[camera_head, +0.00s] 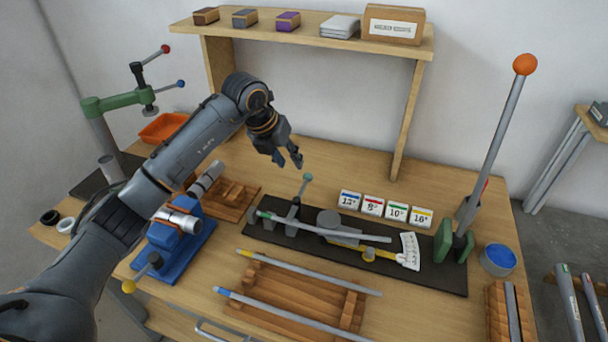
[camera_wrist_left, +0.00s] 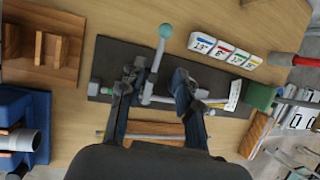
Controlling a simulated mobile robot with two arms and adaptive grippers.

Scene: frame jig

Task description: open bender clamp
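The bender stands on a dark base plate (camera_head: 250,230) on the wooden table. Its clamp handle (camera_head: 307,178), a short grey lever with a teal ball, stands up at the left part of the plate; it also shows in the left wrist view (camera_wrist_left: 165,31). A grey tube with a green end (camera_head: 325,231) lies across the bender. My left gripper (camera_head: 288,161) is open and empty, above and slightly left of the teal ball, apart from it. In the left wrist view its two fingers (camera_wrist_left: 154,80) are spread, with the clamp lever showing between them. My right gripper is not in view.
Number cards (camera_head: 385,208) stand behind the bender. A long lever with an orange ball (camera_head: 525,65) rises at its right. A wooden rack (camera_head: 300,295) with tubes lies in front. A blue vise (camera_head: 170,245) is at left. A shelf (camera_head: 300,30) spans the back.

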